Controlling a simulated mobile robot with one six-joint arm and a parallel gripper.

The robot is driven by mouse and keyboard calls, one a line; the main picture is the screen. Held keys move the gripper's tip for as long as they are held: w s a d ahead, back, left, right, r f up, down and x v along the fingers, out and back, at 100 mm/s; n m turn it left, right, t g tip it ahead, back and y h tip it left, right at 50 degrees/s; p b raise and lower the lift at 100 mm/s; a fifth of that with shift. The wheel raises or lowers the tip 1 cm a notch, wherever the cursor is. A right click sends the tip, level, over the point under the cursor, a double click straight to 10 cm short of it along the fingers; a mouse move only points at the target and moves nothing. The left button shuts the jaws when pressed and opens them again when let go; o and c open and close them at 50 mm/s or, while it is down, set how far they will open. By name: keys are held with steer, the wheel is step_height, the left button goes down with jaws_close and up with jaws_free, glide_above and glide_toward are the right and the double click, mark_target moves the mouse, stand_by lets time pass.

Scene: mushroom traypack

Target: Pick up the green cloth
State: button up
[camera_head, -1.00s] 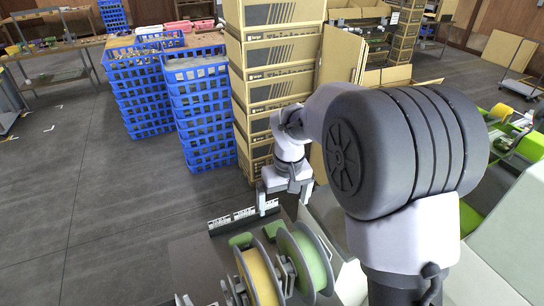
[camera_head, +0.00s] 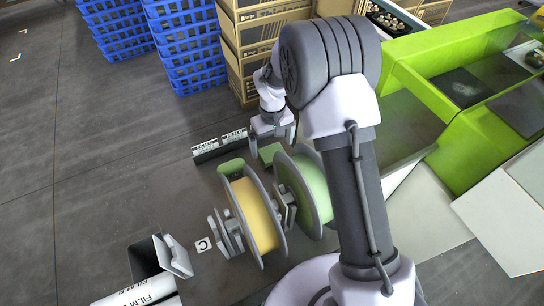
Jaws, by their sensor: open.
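A flat dark green piece (camera_head: 268,153), which looks like the green cloth, lies on the grey work surface behind the film reels. The green reel and my gripper partly hide it. A second, lighter green piece (camera_head: 232,168) with rounded corners lies to its left, by the yellow reel; I cannot tell for sure which of the two is cloth. My gripper (camera_head: 272,142) points down just above and behind the dark green piece. Its two fingers are apart and nothing shows between them. I cannot tell the exact height of the fingertips over the surface.
A yellow reel (camera_head: 255,215) and a green reel (camera_head: 313,190) stand close in front. A black strip with white labels (camera_head: 219,146) lies left of my gripper. Cardboard boxes (camera_head: 254,35) and blue crates (camera_head: 184,45) stand behind. A green-framed machine (camera_head: 440,140) is at right.

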mark_target(272, 152)
step_height(272, 152, down, 4)
steer(key=shift+w+r+b, duration=0.15)
steer(key=shift+r+b, duration=0.05)
steer(key=shift+b, duration=0.4)
steer(key=shift+r, duration=0.15)
steer(key=c, duration=1.3)
step_height(272, 152, up, 10)
steer(key=p, duration=0.4)
